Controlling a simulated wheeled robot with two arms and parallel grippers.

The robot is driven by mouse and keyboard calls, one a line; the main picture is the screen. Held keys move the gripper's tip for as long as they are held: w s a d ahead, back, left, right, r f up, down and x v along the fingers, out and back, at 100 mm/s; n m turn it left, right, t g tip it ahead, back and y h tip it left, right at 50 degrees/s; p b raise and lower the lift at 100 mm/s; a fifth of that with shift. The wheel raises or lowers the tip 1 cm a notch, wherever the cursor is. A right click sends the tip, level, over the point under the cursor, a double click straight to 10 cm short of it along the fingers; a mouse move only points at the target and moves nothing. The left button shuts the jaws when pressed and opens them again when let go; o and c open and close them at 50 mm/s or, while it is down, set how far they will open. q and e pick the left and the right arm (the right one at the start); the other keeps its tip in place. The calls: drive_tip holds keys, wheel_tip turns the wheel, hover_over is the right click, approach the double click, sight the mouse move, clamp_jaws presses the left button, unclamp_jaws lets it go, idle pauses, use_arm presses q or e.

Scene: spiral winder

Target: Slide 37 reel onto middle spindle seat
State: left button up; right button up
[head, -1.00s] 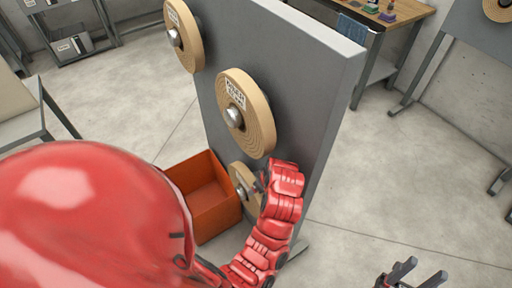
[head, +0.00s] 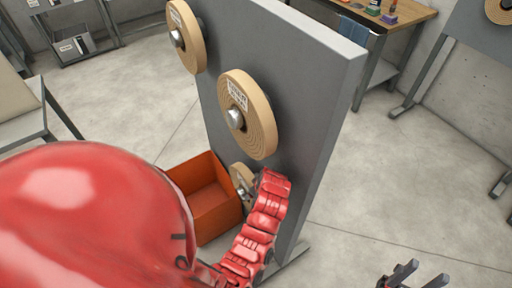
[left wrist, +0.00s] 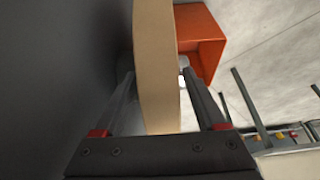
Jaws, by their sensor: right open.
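Three tan reels hang on a grey upright panel (head: 290,70) in the head view. One is at the upper left (head: 187,38), one in the middle (head: 262,118) on a silver spindle end, and one low down (head: 240,177), partly hidden by my red left arm. Their labels are too small to read, so I cannot tell which is 37. In the left wrist view a tan reel edge (left wrist: 158,75) stands between the fingers of my left gripper (left wrist: 158,75). Contact is unclear. My right gripper (head: 420,274) is open and empty at bottom right.
An orange bin (head: 215,218) stands on the floor left of the low reel and also shows in the left wrist view (left wrist: 205,40). A wooden workbench (head: 408,12) stands behind the panel.

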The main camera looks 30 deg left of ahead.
use_arm(q)
clamp_jaws()
idle(1.1)
drive_tip(key=c, duration=0.5)
unclamp_jaws()
clamp_jaws()
drive_tip(key=shift+r, duration=0.1)
idle(0.4)
